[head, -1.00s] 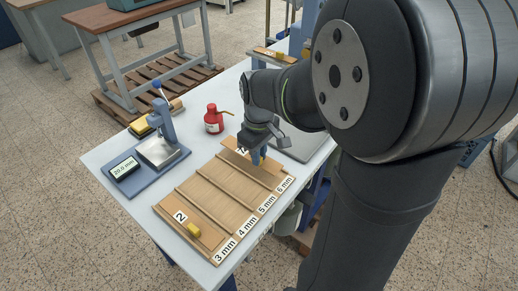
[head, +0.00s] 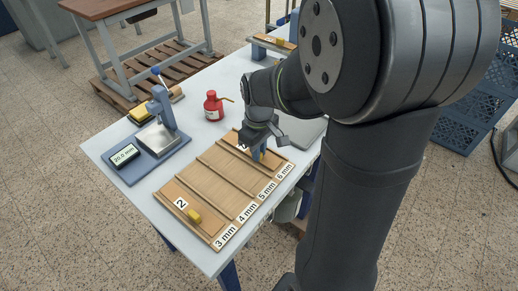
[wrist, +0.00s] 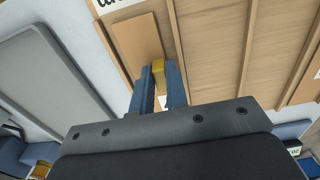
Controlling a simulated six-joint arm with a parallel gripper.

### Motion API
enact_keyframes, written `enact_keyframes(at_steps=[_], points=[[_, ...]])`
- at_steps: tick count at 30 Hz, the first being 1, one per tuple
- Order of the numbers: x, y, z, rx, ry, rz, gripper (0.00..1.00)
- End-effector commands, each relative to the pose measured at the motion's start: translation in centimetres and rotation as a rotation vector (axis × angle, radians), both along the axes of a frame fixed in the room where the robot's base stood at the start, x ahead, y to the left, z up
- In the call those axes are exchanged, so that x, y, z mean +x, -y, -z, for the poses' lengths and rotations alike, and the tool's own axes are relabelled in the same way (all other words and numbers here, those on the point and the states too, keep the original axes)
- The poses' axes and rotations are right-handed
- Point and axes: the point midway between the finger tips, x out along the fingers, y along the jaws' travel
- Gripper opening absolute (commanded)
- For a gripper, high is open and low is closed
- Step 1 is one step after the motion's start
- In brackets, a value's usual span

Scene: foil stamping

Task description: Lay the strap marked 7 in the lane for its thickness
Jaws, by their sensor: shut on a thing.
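My gripper (head: 258,156) is shut on the yellow block of a tan strap, over the 6 mm end of the lane board (head: 222,170). In the wrist view the yellow block (wrist: 158,70) is between the fingertips, and the strap (wrist: 137,42) extends beyond them, along the outermost lane beside a wooden rail (wrist: 178,40). Its number label (head: 242,147) is mostly hidden by my gripper, so I cannot read it. I cannot tell whether the strap touches the lane floor. The lanes are labelled 3 mm, 4 mm, 5 mm and 6 mm (head: 285,170).
A strap marked 2 (head: 177,198) with a yellow block lies in the 3 mm lane. The 4 mm and 5 mm lanes look empty. A thickness gauge (head: 160,138) reading 20.0 mm and a red bottle (head: 213,106) stand behind the board. A grey plate (wrist: 50,75) lies beside it.

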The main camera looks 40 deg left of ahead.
Motion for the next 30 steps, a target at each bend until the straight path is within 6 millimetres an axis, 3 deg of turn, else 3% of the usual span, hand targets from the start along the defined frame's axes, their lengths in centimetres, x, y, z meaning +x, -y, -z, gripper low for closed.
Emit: enact_keyframes(at_steps=[29,30], points=[[-0.01,0.01,0.29,0.000,0.000,0.000,0.00],[-0.01,0.01,0.29,0.000,0.000,0.000,0.16]])
